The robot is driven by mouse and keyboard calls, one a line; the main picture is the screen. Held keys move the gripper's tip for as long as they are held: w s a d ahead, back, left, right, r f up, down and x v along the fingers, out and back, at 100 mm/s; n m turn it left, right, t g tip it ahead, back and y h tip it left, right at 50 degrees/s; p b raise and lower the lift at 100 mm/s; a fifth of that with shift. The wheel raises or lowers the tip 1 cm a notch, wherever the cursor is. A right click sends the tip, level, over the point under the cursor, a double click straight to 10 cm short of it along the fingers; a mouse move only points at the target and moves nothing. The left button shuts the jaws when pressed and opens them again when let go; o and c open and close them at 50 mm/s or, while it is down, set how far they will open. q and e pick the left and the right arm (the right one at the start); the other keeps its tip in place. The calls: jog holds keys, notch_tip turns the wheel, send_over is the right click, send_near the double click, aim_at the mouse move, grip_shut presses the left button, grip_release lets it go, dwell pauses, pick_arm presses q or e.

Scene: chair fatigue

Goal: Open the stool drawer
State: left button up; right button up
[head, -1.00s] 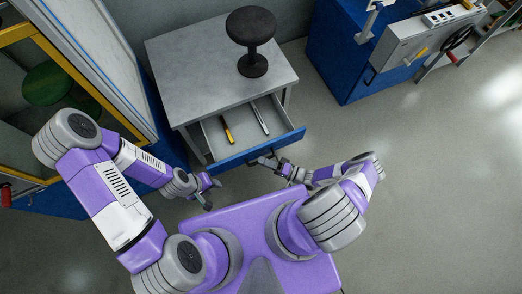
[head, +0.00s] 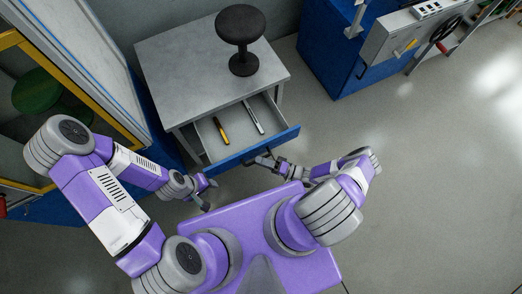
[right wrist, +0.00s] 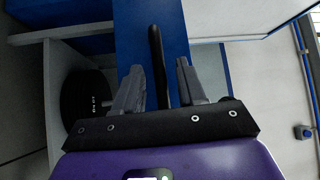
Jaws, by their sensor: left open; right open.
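The grey table has a drawer that stands pulled out, its blue front (head: 230,158) facing me and its grey inside (head: 238,122) showing. A black stool (head: 240,40) with a round seat stands on the table top. My right gripper (head: 261,160) is at the drawer front. In the right wrist view its fingers (right wrist: 160,88) are open, one on each side of the black bar handle (right wrist: 156,50) on the blue front (right wrist: 172,20). I cannot tell if they touch it. My left gripper (head: 208,187) is open and empty, left of and nearer than the drawer.
A yellow-handled tool (head: 221,131) and a silver tool (head: 254,117) lie in the drawer. A yellow-framed cabinet (head: 75,90) stands on the left. A blue cabinet (head: 335,65) stands at the back right. The floor (head: 440,190) on the right is clear.

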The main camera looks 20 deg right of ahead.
jog(key=v, duration=0.7)
jog(key=shift+d, duration=0.15)
jog(key=shift+f, duration=0.1)
jog(key=s+a+r+n+g+h, duration=0.2)
jog(key=a+g, duration=0.2)
jog(key=g, duration=0.4)
jog(key=s+a+r+n+g+h, duration=0.2)
jog(key=s+a+g+h, duration=0.15)
jog(key=g, duration=0.35)
jog(key=w+a+r+t+h+p, duration=0.1)
jog(key=w+r+t+h, duration=0.2)
jog(key=r, duration=0.6)
jog(key=shift+w+a+r+m+t+h, duration=0.3)
jog(key=shift+w+a+h, duration=0.15)
jog(key=shift+h, duration=0.8)
